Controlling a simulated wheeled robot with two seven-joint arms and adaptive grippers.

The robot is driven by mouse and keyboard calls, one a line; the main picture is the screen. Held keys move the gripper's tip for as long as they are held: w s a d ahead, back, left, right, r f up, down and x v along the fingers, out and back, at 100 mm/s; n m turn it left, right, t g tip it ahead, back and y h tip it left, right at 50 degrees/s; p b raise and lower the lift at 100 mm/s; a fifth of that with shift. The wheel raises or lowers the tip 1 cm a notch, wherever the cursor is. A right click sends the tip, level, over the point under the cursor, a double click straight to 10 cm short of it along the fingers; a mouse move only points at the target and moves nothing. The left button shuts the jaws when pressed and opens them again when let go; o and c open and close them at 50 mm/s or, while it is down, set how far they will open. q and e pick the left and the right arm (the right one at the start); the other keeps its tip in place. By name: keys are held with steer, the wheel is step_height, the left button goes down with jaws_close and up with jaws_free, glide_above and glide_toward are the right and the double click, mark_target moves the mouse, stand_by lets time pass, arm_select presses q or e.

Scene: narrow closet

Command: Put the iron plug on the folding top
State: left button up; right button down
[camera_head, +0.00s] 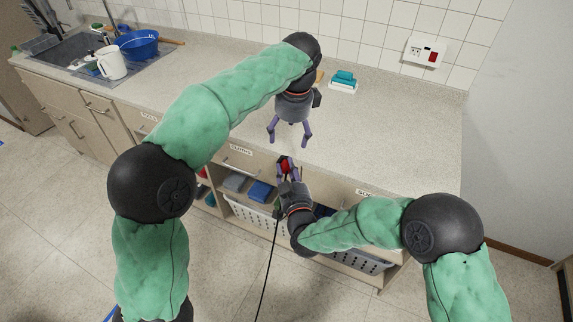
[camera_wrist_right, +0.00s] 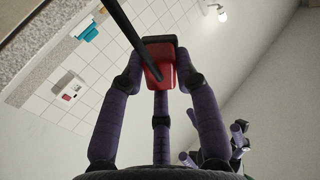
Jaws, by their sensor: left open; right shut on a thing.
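The iron plug is red with a black end (camera_wrist_right: 160,62), with a black cord running from it. My right gripper (camera_wrist_right: 160,75) is shut on it, with its fingers around the plug's sides. In the head view the red plug (camera_head: 284,166) shows small between the fingers of my right gripper (camera_head: 289,169), in front of the counter's front edge and drawers. The folding top (camera_head: 390,125) appears to be the pale speckled counter behind it. My left gripper (camera_head: 289,142) is open and empty, pointing down over the counter's front part.
A wall socket panel (camera_head: 425,52) and a teal stack on a white tray (camera_head: 343,80) are at the back. A sink with a blue bowl (camera_head: 138,44) and white jug (camera_head: 111,63) is at the left. The cord (camera_head: 267,270) hangs to the floor. The counter's right part is clear.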

arm_select(q)
steer(key=shift+c, duration=0.6)
steer(key=s+f+m+t+h, duration=0.1)
steer(key=s+f+m, duration=0.4)
steer(key=m, duration=0.4)
steer(key=s+f+m+t, duration=0.25)
steer(key=f+m, duration=0.35)
steer(key=m, duration=0.3)
steer(key=s+x, duration=0.1)
steer(key=x, duration=1.1)
steer(key=shift+s+d+f+g, duration=0.25)
steer(key=shift+s+f+g, duration=0.05)
steer(key=shift+f+g, duration=0.15)
arm_select(e)
steer(key=s+d+f+n+g+y, duration=0.3)
steer(key=f+n+g+y, duration=0.6)
steer(key=n+g+y, duration=0.5)
steer(key=shift+d+f+n+g+y, duration=0.2)
steer(key=shift+f+n+g+y, duration=0.25)
steer(key=shift+g, duration=0.75)
